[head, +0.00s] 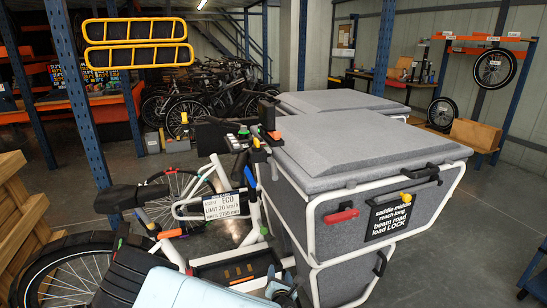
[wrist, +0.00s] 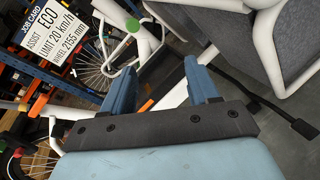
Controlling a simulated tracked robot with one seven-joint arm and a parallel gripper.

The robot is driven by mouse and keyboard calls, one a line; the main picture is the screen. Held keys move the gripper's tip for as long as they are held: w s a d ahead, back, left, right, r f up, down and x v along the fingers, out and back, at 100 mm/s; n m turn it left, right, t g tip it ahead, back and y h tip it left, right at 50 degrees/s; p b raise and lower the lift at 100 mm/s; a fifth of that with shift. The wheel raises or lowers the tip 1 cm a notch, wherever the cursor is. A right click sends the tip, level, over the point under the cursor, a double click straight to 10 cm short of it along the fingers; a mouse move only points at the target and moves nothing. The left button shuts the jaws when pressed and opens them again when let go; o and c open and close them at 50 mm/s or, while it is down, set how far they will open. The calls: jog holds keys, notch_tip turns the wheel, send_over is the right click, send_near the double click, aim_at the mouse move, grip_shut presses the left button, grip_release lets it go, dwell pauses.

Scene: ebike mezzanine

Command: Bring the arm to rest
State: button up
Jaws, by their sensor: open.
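My gripper (wrist: 160,72) shows in the wrist view with two blue fingers spread apart and nothing between them. In the head view my gripper (head: 281,284) is low in the picture, in front of the bike frame and left of the grey cargo box. The cargo bike's white frame (head: 262,222) stands close by. In the wrist view a white frame tube (wrist: 178,97) passes behind the fingers. I cannot tell how far the fingers are from the frame.
The grey cargo box (head: 365,130) with red and yellow latches fills the right. A job card (head: 222,205) hangs on the bike; its saddle (head: 132,197) is at left. A wooden crate (head: 25,215) stands far left. Open floor (head: 480,220) lies at right.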

jog(key=s+d+r+m+g, duration=0.1)
jog(key=d+r+m+g, duration=0.2)
jog(key=r+m, duration=0.65)
jog(key=s+d+r+m+g+y, duration=0.1)
jog(key=d+r+m+g, duration=0.15)
jog(key=r+m, duration=0.7)
jog(key=d+r+m+g, duration=0.2)
jog(key=r+m+g, duration=0.2)
jog(key=r, duration=1.1)
jog(key=s+d+r+m, duration=0.2)
jog(key=s+d+r, duration=0.2)
jog(key=s+r, duration=0.2)
jog(key=s+d+r+m+h, duration=0.1)
jog(key=s+d+r+m, duration=0.2)
jog(key=s, duration=0.7)
jog(key=s+d+r+m, duration=0.2)
jog(key=s+d+r, duration=0.5)
jog(key=s+r, duration=0.1)
jog(key=shift+r+m+h, duration=0.3)
jog(key=shift+r+m, duration=0.1)
jog(key=shift+r, duration=0.25)
jog(key=shift+g, duration=0.25)
